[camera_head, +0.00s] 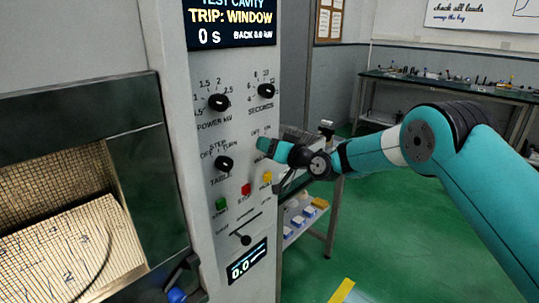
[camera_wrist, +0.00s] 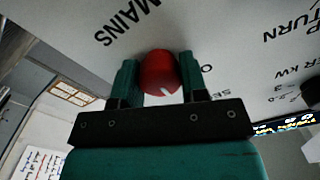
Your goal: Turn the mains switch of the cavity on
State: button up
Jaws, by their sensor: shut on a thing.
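The mains switch (camera_wrist: 159,73) is a round red knob with a white pointer mark, below the word MAINS in the wrist view. My gripper (camera_wrist: 158,80) has one finger on each side of the knob and is shut on it. In the head view my gripper (camera_head: 268,147) reaches the right edge of the cavity's control panel (camera_head: 205,130) and hides the knob. The display (camera_head: 232,20) reads TEST CAVITY, TRIP: WINDOW, 0 s. I cannot tell the switch's position for certain.
Power (camera_head: 218,102), seconds (camera_head: 266,90) and turntable (camera_head: 224,163) knobs sit near my gripper. Green (camera_head: 222,204), red (camera_head: 246,189) and yellow (camera_head: 267,177) buttons and a slider (camera_head: 245,239) lie below. A trolley (camera_head: 328,228) stands behind at the right.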

jog(key=m+b, duration=0.1)
jog(key=m, duration=0.4)
jog(key=shift+f+b, duration=0.1)
jog(key=shift+b, duration=0.3)
dwell(0.4)
jog(key=o, duration=0.9)
jog(key=shift+o, duration=0.2)
jog(key=b+v, duration=0.6)
jog(key=v, duration=1.1)
jog(key=shift+s+d, duration=0.2)
